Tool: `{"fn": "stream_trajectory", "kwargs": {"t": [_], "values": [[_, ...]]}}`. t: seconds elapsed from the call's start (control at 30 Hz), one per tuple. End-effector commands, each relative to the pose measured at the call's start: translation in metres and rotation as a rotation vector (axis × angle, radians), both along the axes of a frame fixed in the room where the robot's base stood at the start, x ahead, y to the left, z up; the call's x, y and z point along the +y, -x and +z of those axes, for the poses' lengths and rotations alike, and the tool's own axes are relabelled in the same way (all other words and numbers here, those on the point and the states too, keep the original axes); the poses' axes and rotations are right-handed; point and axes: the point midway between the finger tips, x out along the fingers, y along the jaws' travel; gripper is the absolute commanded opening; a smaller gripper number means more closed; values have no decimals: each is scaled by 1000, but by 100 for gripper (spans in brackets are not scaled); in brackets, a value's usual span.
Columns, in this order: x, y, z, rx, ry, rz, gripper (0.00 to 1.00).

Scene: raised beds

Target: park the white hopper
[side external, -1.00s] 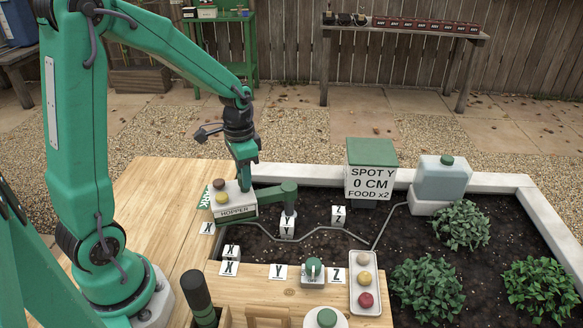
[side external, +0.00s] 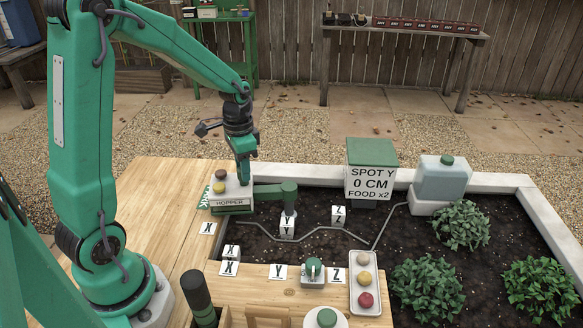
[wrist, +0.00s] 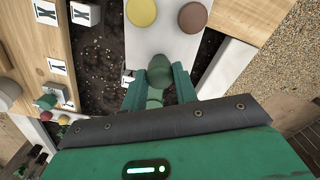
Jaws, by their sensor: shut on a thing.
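The white hopper (side external: 232,191), lettered HOPPER on its green lower front, sits at the left edge of the raised bed. A brown disc and a yellow disc lie on its top. My gripper (side external: 244,178) points down at the hopper's right part. In the wrist view, my gripper (wrist: 158,88) is shut around the green knob (wrist: 159,66) on the white hopper top (wrist: 165,38). A green and white striped park marking (side external: 204,197) shows at the hopper's left edge; the rest of it is hidden. Whether the hopper touches the surface below is unclear.
A green arm with a post (side external: 289,194) stands right of the hopper. X, Y and Z blocks and a grey line lie on the soil. The wooden deck (side external: 160,205) at left is mostly clear.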

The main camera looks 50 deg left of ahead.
Motion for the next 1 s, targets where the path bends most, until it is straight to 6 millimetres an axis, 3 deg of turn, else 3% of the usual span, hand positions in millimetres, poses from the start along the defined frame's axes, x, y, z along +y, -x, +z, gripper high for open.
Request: {"fn": "stream_trajectory", "kwargs": {"t": [1.0], "values": [[15, -12, 0, 1, 0, 1, 20]]}}
